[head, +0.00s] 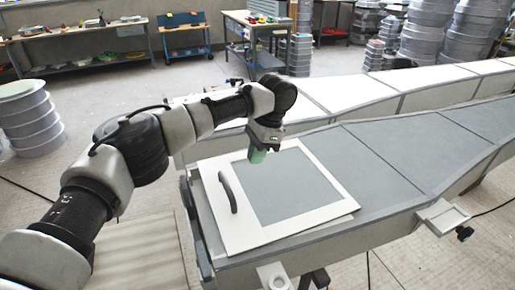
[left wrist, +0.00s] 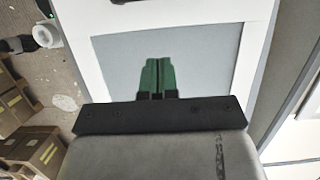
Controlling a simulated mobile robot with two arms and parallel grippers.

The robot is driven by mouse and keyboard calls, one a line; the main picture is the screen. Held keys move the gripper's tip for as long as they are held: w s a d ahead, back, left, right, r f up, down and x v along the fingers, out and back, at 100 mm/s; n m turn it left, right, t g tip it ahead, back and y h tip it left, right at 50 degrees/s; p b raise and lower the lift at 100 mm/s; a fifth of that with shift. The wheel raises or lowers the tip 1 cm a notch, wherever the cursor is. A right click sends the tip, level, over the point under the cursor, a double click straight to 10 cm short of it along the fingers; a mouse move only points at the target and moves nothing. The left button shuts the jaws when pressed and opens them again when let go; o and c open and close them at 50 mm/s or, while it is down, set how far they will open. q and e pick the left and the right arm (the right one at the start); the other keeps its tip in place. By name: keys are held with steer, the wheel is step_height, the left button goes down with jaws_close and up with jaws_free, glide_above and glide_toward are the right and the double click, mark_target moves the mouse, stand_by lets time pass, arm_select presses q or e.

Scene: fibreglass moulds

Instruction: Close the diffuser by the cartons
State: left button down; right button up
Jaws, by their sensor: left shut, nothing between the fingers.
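The diffuser (head: 390,158) is a long grey mould running from the front centre to the right in the head view. On its near end lies a white-framed panel (head: 222,225) with a grey middle and a dark curved handle (head: 228,192) at its left. The panel's frame also shows in the left wrist view (left wrist: 250,62). I cannot tell whether the panel lies fully flat. My left gripper (head: 258,157) is shut and empty, its green fingers (left wrist: 157,70) over the panel's far part, right of the handle. Brown cartons (left wrist: 30,145) stand at lower left in the left wrist view. My right gripper is out of view.
A second long mould with a white top (head: 350,92) runs behind the diffuser. A bracket with a dark knob (head: 442,214) sticks out from the diffuser's near side. Round grey stacks (head: 30,118) stand at the left, and benches (head: 80,55) line the back.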

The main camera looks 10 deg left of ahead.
mark_target(226, 186)
arm_select(q)
steer(key=p+x, duration=0.1)
steer(key=x, duration=0.4)
steer(key=shift+s+a, duration=0.15)
steer(key=shift+a, duration=0.05)
steer(key=shift+s+a+f+p, duration=0.15)
steer(key=shift+s+a+p, duration=0.15)
steer(key=shift+s+a, duration=0.25)
steer(key=shift+s+a+f+p, duration=0.15)
steer(key=shift+s+a+p, duration=0.15)
steer(key=shift+a, duration=0.35)
steer(key=shift+s+a+f, duration=0.15)
steer(key=shift+s+a, duration=0.05)
steer(key=shift+a, duration=0.05)
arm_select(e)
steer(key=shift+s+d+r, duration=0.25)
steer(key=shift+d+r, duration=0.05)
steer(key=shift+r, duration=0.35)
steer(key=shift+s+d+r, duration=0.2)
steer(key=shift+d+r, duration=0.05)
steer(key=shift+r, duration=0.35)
